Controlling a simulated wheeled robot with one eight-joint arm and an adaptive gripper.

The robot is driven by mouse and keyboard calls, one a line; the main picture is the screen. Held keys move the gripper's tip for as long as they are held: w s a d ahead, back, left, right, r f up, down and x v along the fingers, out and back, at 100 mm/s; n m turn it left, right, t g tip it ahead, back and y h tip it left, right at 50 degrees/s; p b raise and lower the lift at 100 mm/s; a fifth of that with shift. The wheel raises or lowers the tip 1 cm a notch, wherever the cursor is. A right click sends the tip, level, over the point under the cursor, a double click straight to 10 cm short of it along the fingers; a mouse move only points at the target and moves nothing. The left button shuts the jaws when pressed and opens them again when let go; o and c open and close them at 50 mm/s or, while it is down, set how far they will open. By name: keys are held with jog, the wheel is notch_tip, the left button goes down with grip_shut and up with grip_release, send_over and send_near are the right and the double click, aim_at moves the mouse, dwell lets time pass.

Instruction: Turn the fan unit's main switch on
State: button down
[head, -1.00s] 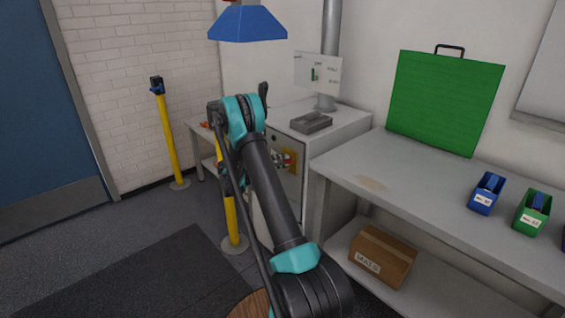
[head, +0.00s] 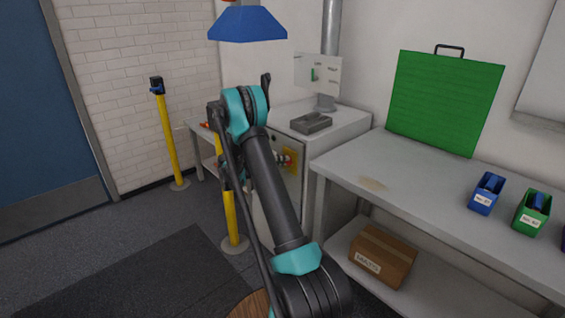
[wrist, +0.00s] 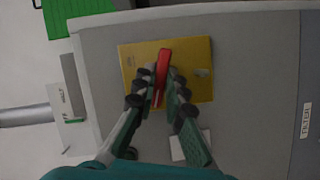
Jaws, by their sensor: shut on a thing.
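The fan unit is a grey cabinet (head: 342,132) past my arm in the head view. On its front is a yellow switch plate (wrist: 195,58), also partly visible in the head view (head: 291,155). A red switch handle (wrist: 163,62) stands on the plate, nearly upright in the wrist picture with a slight tilt. My gripper (wrist: 159,94) is shut on the handle, with a finger on each side of its lower part. In the head view my arm hides most of my gripper and part of the plate.
A grey workbench (head: 420,185) with blue (head: 487,193) and green (head: 532,212) bins stands to the right. A cardboard box (head: 382,256) lies on its lower shelf. A yellow post (head: 233,225) stands close left of my arm. A blue hood (head: 248,24) hangs above.

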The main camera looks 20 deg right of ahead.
jog(key=m+t+y, duration=0.1)
jog(key=m, duration=0.1)
jog(key=m+t+y, duration=0.1)
jog(key=m, duration=0.2)
jog(key=shift+s+r+m+y, duration=0.15)
jog(key=shift+s+m+y, duration=0.05)
jog(key=shift+m+y, duration=0.1)
jog(key=m+t+y, duration=0.1)
jog(key=m+t, duration=0.1)
jog(key=m, duration=0.2)
jog(key=shift+s+t, duration=0.1)
jog(key=shift+t, duration=0.3)
jog(key=shift+m, duration=0.4)
jog(key=c, duration=1.6)
grip_release()
jog(key=v, duration=1.2)
jog(key=shift+d+r, duration=0.15)
jog(key=shift+r, duration=0.05)
